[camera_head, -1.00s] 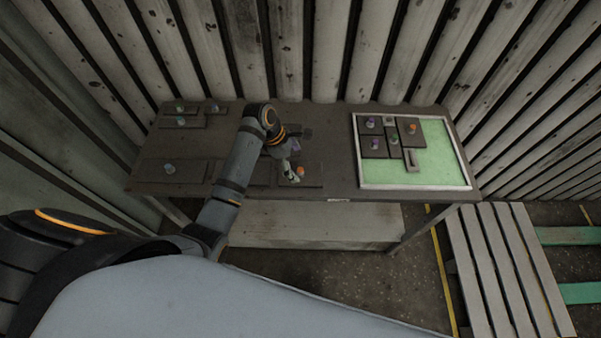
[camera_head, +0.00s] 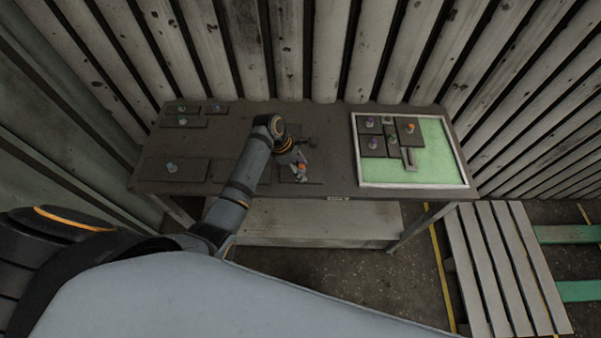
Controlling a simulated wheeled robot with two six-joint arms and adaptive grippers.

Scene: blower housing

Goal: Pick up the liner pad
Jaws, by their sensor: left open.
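Several flat dark plates with small coloured knobs lie on the table; I cannot tell by look which one is the liner pad. My left gripper (camera_head: 301,176) is open and low over a dark plate (camera_head: 316,178) at the table's front middle. An orange knob (camera_head: 303,162) shows right at its fingers, and the gripper hides part of it. I cannot tell whether the fingers touch the knob. My right gripper is out of view.
A white-rimmed tray with a green floor (camera_head: 440,165) stands at the table's right, with several knobbed plates along its left and back. More plates lie at the left, including a large one with a blue-grey knob (camera_head: 172,168). A ribbed wall closes the back.

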